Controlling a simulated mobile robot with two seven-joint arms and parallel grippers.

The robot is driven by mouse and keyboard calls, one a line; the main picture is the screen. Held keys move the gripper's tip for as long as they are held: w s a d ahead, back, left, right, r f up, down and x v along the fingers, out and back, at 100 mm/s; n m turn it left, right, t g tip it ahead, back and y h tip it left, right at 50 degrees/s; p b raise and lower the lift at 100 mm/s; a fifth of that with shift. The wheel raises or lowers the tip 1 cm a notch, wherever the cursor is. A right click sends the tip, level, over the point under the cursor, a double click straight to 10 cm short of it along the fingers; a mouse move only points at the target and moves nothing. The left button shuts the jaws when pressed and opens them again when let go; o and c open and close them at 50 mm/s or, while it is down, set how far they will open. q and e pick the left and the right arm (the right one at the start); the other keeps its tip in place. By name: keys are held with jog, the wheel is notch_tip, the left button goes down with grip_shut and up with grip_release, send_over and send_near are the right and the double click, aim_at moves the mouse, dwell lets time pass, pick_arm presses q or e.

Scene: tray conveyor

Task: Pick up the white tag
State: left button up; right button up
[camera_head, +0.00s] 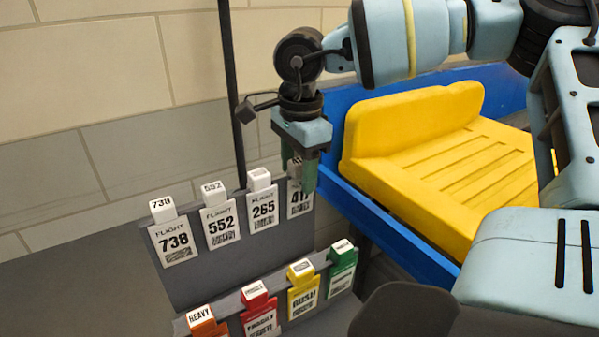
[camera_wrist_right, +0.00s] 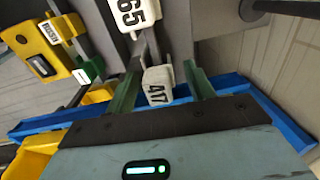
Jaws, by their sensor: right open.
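Several white flight tags hang on the upper edge of a grey rack: tag 738 (camera_head: 173,238), tag 552 (camera_head: 221,224), tag 265 (camera_head: 263,207) and tag 417 (camera_head: 300,204). My right gripper (camera_head: 299,180) points down at tag 417 and partly hides its top. In the right wrist view, the green fingers of the right gripper (camera_wrist_right: 159,74) are open, with the white top of tag 417 (camera_wrist_right: 158,86) between them. I cannot tell whether the fingers touch it. Tag 265 (camera_wrist_right: 134,14) is beside it. My left gripper is out of view.
A lower row holds an orange tag (camera_head: 207,326), a red tag (camera_head: 261,317), a yellow tag (camera_head: 303,295) and a green tag (camera_head: 342,268). A yellow slatted tray (camera_head: 450,165) sits in a blue frame (camera_head: 375,215) at right. A dark post (camera_head: 232,90) stands behind the rack.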

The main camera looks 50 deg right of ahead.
jog(key=shift+w+f, duration=0.1)
jog(key=shift+f, duration=0.7)
jog(key=shift+c, duration=0.2)
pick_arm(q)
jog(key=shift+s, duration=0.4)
pick_arm(e)
jog(key=c, duration=1)
jog(key=shift+r, duration=0.15)
jog(key=shift+r, duration=0.55)
jog(key=r, duration=0.4)
jog(key=s+r, duration=0.1)
jog(key=shift+a+r, duration=0.4)
pick_arm(q)
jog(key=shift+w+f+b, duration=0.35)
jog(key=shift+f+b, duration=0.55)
jog(key=shift+b, duration=0.3)
pick_arm(e)
jog(key=shift+s+a, duration=0.95)
jog(key=shift+a, duration=1.05)
jog(key=shift+s+a, duration=0.9)
jog(key=shift+a, duration=1.05)
jog(key=shift+s+a, duration=0.95)
jog(key=shift+a, duration=1.05)
